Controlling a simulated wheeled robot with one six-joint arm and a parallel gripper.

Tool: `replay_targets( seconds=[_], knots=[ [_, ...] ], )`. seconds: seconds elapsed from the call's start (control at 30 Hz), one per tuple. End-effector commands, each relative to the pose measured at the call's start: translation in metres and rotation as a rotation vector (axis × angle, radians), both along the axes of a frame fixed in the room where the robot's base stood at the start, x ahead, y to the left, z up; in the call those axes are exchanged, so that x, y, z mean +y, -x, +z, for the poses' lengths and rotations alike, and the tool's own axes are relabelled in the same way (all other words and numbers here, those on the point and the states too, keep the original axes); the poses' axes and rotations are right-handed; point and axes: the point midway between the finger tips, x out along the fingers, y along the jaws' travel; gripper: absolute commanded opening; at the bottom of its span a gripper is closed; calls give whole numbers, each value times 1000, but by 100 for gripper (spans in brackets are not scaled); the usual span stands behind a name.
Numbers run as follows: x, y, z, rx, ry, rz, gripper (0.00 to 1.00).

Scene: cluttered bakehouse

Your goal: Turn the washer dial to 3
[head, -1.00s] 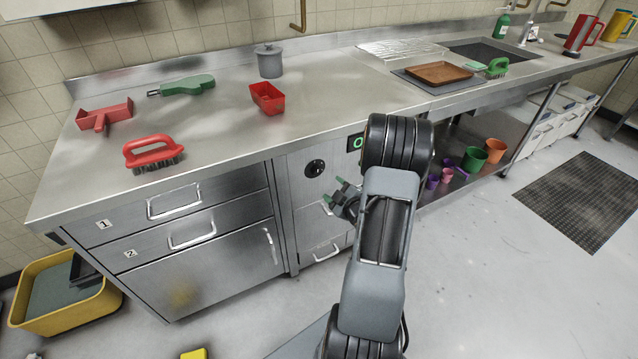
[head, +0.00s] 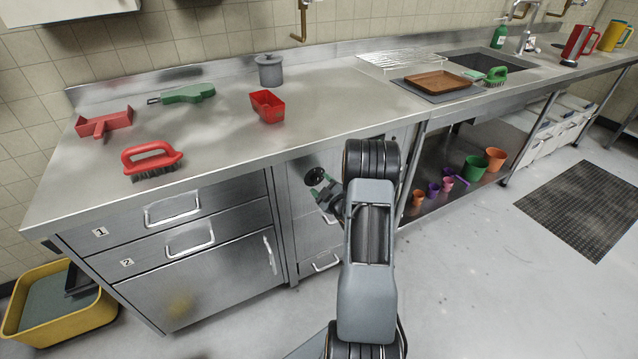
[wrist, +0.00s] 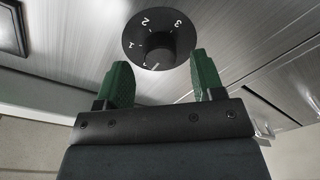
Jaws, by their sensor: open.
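The washer dial (head: 314,176) is a round black knob on the steel front under the counter. In the wrist view the dial (wrist: 159,45) shows white marks 1, 2 and 3 around its rim. A white pointer line on the knob is at its lower edge, near a mark I cannot read clearly, away from the 3. My gripper (wrist: 160,60) is open, its two green fingers to either side of the knob's lower part. I cannot tell whether they touch it. In the head view my gripper (head: 324,192) is right at the dial, partly covering it.
A dark panel (wrist: 10,28) lies beside the dial. Drawers (head: 175,207) with bar handles are to the left. Cups and pots (head: 475,166) sit on the lower shelf at right.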

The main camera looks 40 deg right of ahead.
Motion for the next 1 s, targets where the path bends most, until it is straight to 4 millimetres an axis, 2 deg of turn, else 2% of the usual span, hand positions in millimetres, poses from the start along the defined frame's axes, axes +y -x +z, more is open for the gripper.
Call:
replay_targets(
  seconds=[0.2,0.57,1.0],
  knots=[
    [-1,-17,0,1,0,1,62],
    [-2,-20,0,1,0,-1,62],
    [-2,-20,0,1,-1,-1,22]
  ],
)
